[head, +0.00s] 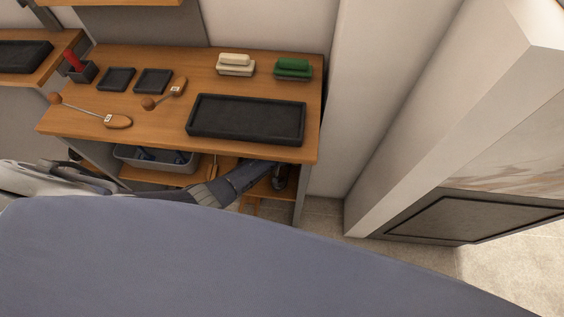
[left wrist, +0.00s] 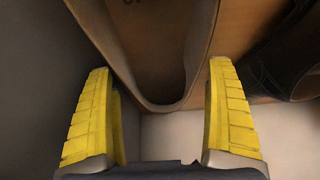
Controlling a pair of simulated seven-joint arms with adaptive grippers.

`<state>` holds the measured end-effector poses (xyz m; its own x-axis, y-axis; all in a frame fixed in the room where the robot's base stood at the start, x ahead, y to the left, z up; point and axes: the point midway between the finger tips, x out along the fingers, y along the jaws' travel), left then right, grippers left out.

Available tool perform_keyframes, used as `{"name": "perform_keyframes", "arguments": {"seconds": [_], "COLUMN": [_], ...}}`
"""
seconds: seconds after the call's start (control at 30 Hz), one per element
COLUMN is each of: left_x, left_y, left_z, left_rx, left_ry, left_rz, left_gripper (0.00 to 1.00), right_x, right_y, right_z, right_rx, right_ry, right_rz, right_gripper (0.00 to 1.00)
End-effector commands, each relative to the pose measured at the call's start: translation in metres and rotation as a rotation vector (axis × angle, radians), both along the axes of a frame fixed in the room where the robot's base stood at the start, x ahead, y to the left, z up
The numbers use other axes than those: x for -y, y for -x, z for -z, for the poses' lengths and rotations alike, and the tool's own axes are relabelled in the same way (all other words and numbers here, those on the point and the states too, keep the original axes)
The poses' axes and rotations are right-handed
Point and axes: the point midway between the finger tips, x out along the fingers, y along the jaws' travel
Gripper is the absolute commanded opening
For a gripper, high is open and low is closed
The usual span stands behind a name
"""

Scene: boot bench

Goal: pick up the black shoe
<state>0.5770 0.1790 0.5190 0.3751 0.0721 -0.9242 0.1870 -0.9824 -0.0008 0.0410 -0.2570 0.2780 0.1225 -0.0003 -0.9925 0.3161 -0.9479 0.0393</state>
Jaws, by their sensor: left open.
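In the left wrist view my left gripper (left wrist: 160,72) is open, its yellow fingers on either side of the rounded end of a brown, hollow-looking item (left wrist: 155,60). Whether the fingers touch it I cannot tell. A black shoe (left wrist: 285,62) lies to the right, outside the right finger and cut off by the picture edge. In the head view my left arm reaches under the bench top, and a dark shape that looks like the black shoe (head: 280,177) shows at the lower shelf's right end. The fingers are not clear there. My right gripper is not in view.
The bench top (head: 165,105) overhangs the lower shelf. It carries a black tray (head: 246,119), two brushes (head: 235,66) (head: 293,69) and wooden-handled tools. A grey bin (head: 155,160) stands on the lower shelf at left. A pale wall (left wrist: 165,135) shows beyond the fingers.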

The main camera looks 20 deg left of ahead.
Motion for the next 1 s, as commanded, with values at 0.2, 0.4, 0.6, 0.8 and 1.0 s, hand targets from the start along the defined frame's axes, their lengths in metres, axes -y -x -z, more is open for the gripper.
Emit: {"name": "perform_keyframes", "arguments": {"seconds": [0.2, 0.4, 0.6, 0.8, 1.0], "left_x": [0.0002, 0.0003, 0.0002, 0.0004, 0.0029], "left_y": [0.0, -0.0001, 0.0, -0.0006, -0.0015], "left_z": [-0.0002, -0.0002, -0.0002, -0.0008, -0.0035], "left_rx": [0.0, 0.0, 0.0, 0.001, 0.003], "left_ry": [0.0, 0.0, 0.001, 0.001, 0.003], "left_rz": [0.0, 0.0, 0.0, -0.001, 0.003], "left_gripper": [0.7, 0.47, 0.23, 0.13, 0.12], "right_x": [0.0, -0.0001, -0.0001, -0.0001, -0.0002], "right_y": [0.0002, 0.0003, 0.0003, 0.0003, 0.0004], "right_z": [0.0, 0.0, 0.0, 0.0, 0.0], "right_rx": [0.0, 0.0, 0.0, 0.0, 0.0], "right_ry": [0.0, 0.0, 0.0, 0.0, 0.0], "right_rz": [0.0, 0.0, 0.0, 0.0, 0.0], "right_gripper": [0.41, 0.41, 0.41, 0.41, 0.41]}}
